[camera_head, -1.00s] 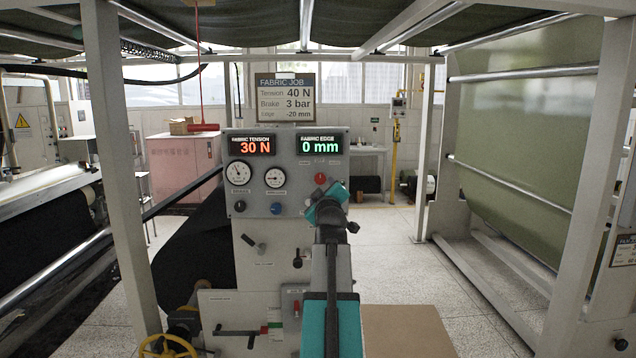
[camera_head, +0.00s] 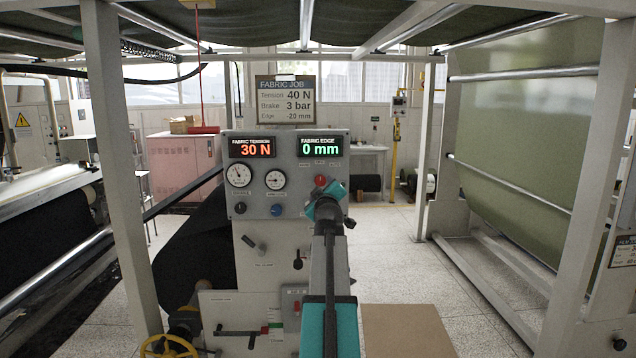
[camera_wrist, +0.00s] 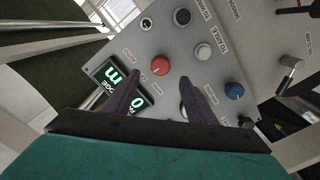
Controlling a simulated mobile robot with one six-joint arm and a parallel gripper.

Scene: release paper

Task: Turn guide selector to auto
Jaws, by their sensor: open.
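The grey control panel (camera_head: 290,240) stands ahead with gauges, knobs and two displays. My gripper (camera_head: 326,200) is at its upper right, below the green "0 mm" display (camera_head: 320,146). In the wrist view, the two fingers of my gripper (camera_wrist: 161,80) are apart and empty, with the red knob (camera_wrist: 160,66) just beyond their tips. A white knob (camera_wrist: 203,52) and a black knob (camera_wrist: 183,17) lie past it, and a blue knob (camera_wrist: 234,91) to the right. A pale round part (camera_wrist: 183,110) is partly hidden by the right finger. I cannot tell which knob is the guide selector.
The job board (camera_head: 286,99) above the panel reads 40 N, 3 bar and -20 mm. The orange tension display (camera_head: 252,147) reads 30 N. Lever handles (camera_head: 252,243) stick out lower on the panel. White frame posts (camera_head: 118,180) stand at both sides. Open floor lies to the right.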

